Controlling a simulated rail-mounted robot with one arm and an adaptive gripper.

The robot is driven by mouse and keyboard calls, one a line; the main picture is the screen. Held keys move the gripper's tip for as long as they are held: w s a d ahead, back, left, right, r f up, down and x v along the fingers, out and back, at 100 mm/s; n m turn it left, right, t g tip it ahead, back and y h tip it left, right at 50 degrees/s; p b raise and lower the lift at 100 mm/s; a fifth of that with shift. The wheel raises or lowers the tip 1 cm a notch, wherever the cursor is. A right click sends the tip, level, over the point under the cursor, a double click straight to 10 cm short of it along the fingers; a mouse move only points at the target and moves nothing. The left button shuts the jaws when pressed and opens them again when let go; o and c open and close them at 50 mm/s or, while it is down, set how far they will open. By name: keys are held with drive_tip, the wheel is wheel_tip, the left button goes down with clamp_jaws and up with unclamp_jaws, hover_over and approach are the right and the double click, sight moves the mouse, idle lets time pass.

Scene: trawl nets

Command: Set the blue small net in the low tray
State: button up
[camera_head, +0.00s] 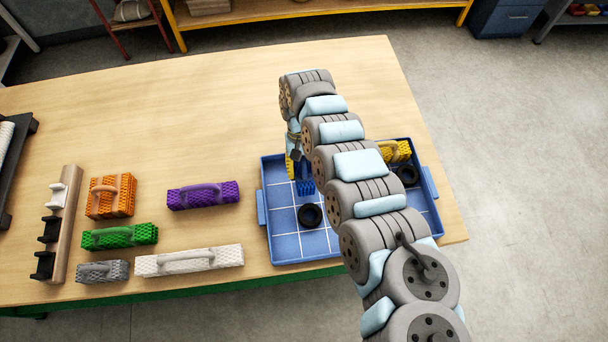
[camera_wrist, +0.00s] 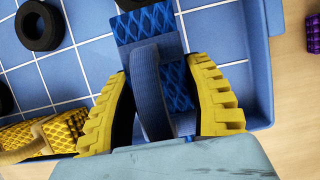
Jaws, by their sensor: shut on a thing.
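The low tray (camera_head: 284,247) is blue with a white grid floor and stands at the right of the table; its wall shows in the wrist view (camera_wrist: 258,70). The blue small net (camera_head: 306,188) is over the tray's left part, mostly hidden by my arm. In the wrist view the blue net (camera_wrist: 147,24) has its arched handle between my yellow fingers. My gripper (camera_wrist: 160,80) is shut on that handle, and its fingers show partly in the head view (camera_head: 297,167). I cannot tell whether the net touches the tray floor.
In the tray are a yellow net (camera_head: 396,150) and black rings (camera_head: 310,216). Left of the tray are purple (camera_head: 203,195), orange (camera_head: 110,196), green (camera_head: 119,237), white (camera_head: 189,261) and grey (camera_head: 102,272) nets, and a wooden rack (camera_head: 60,225). The table's far middle is clear.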

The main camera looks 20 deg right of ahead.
sight(304, 176)
drive_tip(key=shift+w+d+f, duration=0.15)
drive_tip(key=shift+w+f, duration=0.1)
drive_tip(key=shift+f, duration=0.2)
drive_tip(key=shift+f+b, duration=0.5)
drive_tip(key=shift+f, duration=0.95)
drive_tip(key=shift+f, duration=0.15)
drive_tip(key=o, duration=1.2)
drive_tip(key=shift+d, duration=0.1)
drive_tip(key=v, duration=1.2)
